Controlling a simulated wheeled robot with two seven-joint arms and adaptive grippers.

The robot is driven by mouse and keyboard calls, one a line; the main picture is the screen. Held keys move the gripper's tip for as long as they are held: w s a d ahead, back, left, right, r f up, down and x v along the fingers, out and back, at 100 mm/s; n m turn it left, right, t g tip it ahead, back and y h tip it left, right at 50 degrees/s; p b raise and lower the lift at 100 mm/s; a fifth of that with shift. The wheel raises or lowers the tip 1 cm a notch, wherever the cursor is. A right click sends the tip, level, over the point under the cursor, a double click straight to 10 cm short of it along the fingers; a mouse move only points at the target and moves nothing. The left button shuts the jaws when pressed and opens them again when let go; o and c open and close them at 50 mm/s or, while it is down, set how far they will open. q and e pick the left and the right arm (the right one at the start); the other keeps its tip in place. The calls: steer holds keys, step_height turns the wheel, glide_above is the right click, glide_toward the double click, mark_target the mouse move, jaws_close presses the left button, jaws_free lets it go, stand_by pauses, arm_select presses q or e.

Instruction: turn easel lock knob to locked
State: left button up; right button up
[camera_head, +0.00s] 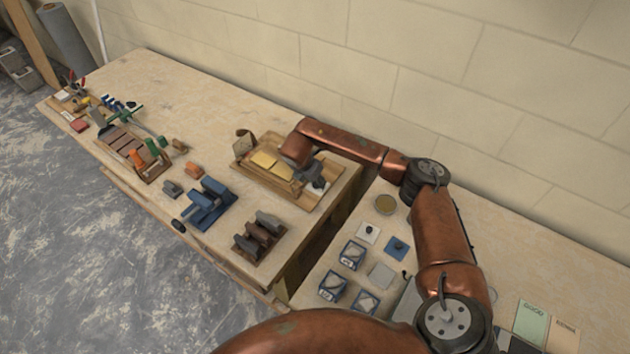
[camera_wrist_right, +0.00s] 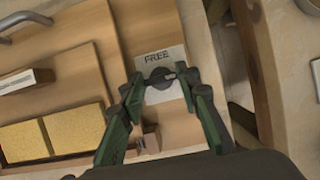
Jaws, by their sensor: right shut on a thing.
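The easel lock knob (camera_wrist_right: 160,79) is a small dark round knob with a raised bar, on a pale plate (camera_wrist_right: 168,58) fixed to the wooden easel board. The word FREE shows on the plate above the knob; any other marking is hidden. In the right wrist view my right gripper (camera_wrist_right: 161,84) has its green fingers on both sides of the knob and is shut on it. In the head view the right gripper (camera_head: 315,175) is over the right end of the easel board (camera_head: 327,204), where it hides the knob. My left gripper is out of view.
Yellow blocks (camera_head: 272,164) lie on the board left of the gripper. A blue stand (camera_head: 207,205) and a brown rack (camera_head: 259,237) stand nearer the front. A gap separates this bench from the right one, which holds several small boxes (camera_head: 352,254). The wall stands behind.

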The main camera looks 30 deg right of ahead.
steer(key=shift+s+f, duration=0.15)
steer(key=o, duration=1.2)
steer(key=shift+c, duration=0.2)
steer(key=v, duration=0.8)
